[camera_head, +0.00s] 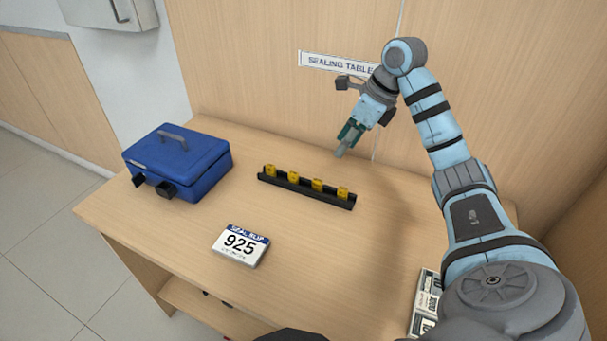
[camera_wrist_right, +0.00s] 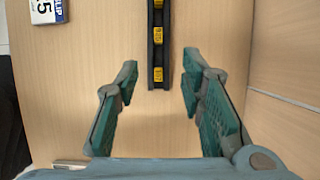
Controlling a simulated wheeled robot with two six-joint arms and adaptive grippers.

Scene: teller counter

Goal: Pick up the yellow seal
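Several yellow seals stand in a row in a black rack on the table. The rightmost yellow seal (camera_head: 342,193) is at the rack's right end; a seal at the rack's near end also shows in the right wrist view (camera_wrist_right: 158,75). The black rack (camera_head: 305,192) lies slightly slanted in the middle of the table. My right gripper (camera_head: 340,153) is above the table, behind and above the rack's right end. In the right wrist view its fingers (camera_wrist_right: 160,78) are spread wide with nothing between them but the rack's end beneath. My left gripper is not in view.
A blue cash box (camera_head: 180,160) with a handle sits at the table's left. A seal slip card (camera_head: 241,245) reading 925 lies in front of the rack. More printed slips (camera_head: 425,305) lie at the right, partly behind my arm. A wooden panel (camera_head: 270,70) closes the back.

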